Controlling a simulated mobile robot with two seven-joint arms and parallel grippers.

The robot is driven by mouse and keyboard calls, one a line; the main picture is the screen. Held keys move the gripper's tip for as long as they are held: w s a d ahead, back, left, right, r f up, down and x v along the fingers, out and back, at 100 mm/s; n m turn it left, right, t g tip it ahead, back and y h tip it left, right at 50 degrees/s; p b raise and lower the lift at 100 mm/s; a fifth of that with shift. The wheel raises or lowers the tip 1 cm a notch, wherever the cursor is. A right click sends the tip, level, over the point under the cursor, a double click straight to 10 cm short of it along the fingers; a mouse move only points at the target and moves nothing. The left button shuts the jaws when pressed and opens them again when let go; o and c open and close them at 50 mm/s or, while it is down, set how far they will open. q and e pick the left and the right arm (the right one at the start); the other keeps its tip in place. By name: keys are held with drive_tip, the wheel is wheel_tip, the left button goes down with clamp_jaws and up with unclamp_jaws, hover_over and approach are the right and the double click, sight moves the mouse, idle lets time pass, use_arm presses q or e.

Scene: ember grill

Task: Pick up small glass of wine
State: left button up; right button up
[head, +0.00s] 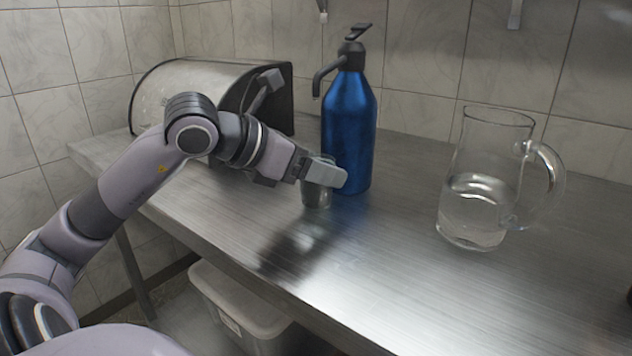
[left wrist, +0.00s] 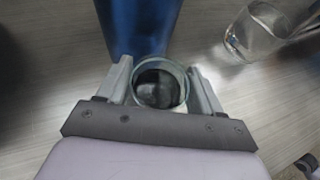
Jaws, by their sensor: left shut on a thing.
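The small glass (head: 317,194) stands on the metal counter, just in front of the blue bottle. My left gripper (head: 325,172) is shut on it and hides part of its upper side in the head view. In the left wrist view the glass (left wrist: 160,84) sits between the two fingers of the left gripper (left wrist: 164,82), its round rim facing the camera. Its inside looks dark, and I cannot tell what it holds. My right gripper is not in view.
A blue pump bottle (head: 349,130) stands right behind the glass. A glass pitcher (head: 487,180) with clear liquid stands to the right. A rounded metal box (head: 190,90) is at the back left. A lidded bin (head: 235,308) is under the counter. The counter's front middle (head: 370,270) is clear.

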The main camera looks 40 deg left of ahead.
use_arm(q)
drive_tip(key=shift+r, duration=0.15)
drive_tip(key=shift+s+r, duration=0.2)
drive_tip(key=shift+r, duration=0.85)
wheel_tip(320, 180, up, 5)
drive_tip(key=p, duration=0.2)
drive_tip(key=s+d+b, duration=0.2)
drive_tip(key=s+b, duration=0.3)
drive_tip(key=s, duration=1.4)
drive_tip(key=shift+s+d+f+b, duration=0.15)
drive_tip(key=shift+f+b, duration=0.05)
drive_tip(key=shift+b, duration=0.1)
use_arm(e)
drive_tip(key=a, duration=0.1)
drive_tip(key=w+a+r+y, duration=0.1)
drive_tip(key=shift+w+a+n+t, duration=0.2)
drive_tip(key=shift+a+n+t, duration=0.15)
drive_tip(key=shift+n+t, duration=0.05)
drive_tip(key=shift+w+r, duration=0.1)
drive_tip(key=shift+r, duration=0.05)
